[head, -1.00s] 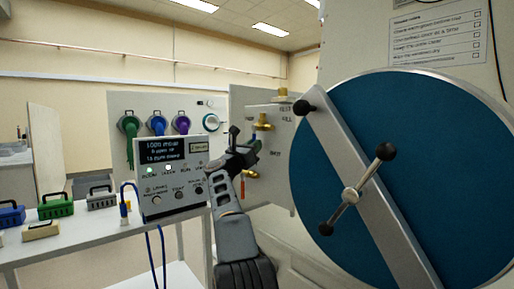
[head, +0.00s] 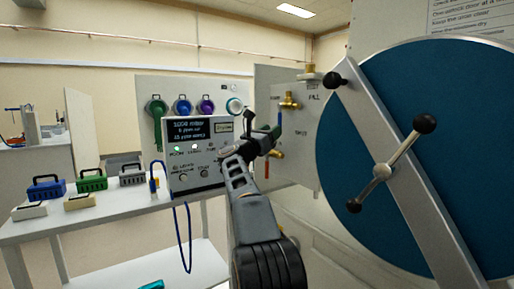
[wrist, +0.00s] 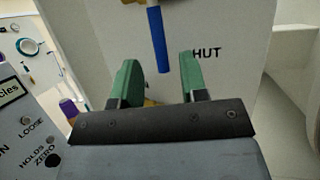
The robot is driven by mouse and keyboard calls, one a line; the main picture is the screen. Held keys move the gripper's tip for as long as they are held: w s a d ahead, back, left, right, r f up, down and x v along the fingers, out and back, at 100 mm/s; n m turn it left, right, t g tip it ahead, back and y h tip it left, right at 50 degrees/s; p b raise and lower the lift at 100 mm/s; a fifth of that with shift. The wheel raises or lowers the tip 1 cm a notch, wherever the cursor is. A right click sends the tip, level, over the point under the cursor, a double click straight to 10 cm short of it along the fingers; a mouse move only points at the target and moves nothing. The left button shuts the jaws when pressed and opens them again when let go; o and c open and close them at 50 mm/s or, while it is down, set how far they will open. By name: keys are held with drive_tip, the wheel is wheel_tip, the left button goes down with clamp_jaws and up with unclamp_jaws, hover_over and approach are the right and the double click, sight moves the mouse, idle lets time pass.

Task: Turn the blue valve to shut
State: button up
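The blue valve handle (wrist: 158,42) hangs down, slightly tilted, from its fitting in the wrist view. Its lower end lies between the lines of my two green fingers and seems a little beyond their tips. My gripper (wrist: 160,72) is open, with a wide gap and nothing held. The letters "HUT" show on the pale panel (wrist: 225,70) right of the handle. In the head view the blue handle (head: 280,119) is a small strip below a brass fitting (head: 290,101), and my gripper (head: 272,136) partly covers this area. I cannot tell whether the fingers touch the handle.
A red handle (head: 267,168) with brass fitting sits just below my gripper. A box with a display (head: 192,150) stands close on the left. A large blue round door (head: 450,130) with a handle bar fills the right. Small coloured cases (head: 92,180) sit on the bench.

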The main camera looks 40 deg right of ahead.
drive_tip(key=w+b+v, duration=0.1)
drive_tip(key=v, duration=0.7)
drive_tip(key=shift+s+a+f, duration=0.2)
drive_tip(key=shift+s+a, duration=0.2)
drive_tip(key=shift+s, duration=0.1)
